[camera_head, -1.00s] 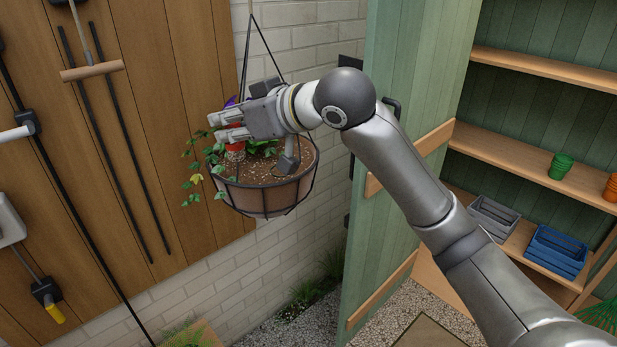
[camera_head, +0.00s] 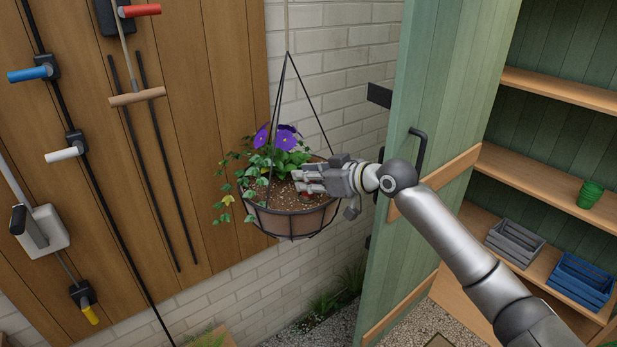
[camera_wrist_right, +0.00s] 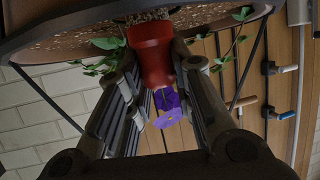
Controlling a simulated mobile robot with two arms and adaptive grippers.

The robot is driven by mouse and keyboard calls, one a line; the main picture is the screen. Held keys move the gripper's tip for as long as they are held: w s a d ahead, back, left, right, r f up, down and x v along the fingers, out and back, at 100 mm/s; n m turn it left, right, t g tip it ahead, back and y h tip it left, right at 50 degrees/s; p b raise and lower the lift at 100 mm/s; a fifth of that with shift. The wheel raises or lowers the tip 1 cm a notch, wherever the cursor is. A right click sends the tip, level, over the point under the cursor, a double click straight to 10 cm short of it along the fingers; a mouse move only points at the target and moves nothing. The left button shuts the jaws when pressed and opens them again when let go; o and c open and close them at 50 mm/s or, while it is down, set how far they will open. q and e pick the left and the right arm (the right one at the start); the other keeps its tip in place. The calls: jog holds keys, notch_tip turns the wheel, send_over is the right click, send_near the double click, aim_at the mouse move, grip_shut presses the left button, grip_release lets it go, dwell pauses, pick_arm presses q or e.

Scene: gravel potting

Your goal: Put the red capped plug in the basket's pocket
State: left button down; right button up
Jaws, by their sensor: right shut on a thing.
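The basket (camera_head: 290,222) is a round hanging planter in a dark wire frame, filled with brown soil. My right gripper (camera_head: 303,183) is over the right part of its soil, shut on the red capped plug (camera_head: 306,200). Only a little of the red shows below the fingers in the head view. In the right wrist view the plug (camera_wrist_right: 150,55) sits between the two fingers, its far end close to the soil. I cannot tell whether it touches the soil, and I cannot make out the pocket. My left gripper is not in view.
Purple flowers (camera_head: 284,137) and trailing ivy (camera_head: 244,172) fill the basket's left and back. Thin hanger rods rise from its rim. A wooden tool wall (camera_head: 205,130) stands to the left, an open green door (camera_head: 440,120) to the right.

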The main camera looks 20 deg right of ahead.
jog(key=shift+f+p, duration=0.3)
jog(key=shift+f, duration=0.35)
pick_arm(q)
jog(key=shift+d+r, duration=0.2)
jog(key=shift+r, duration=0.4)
pick_arm(e)
jog(key=shift+f, duration=0.1)
jog(key=shift+f, duration=0.15)
jog(key=o, duration=0.9)
jog(key=shift+s+r, duration=0.1)
jog(key=shift+r, duration=0.1)
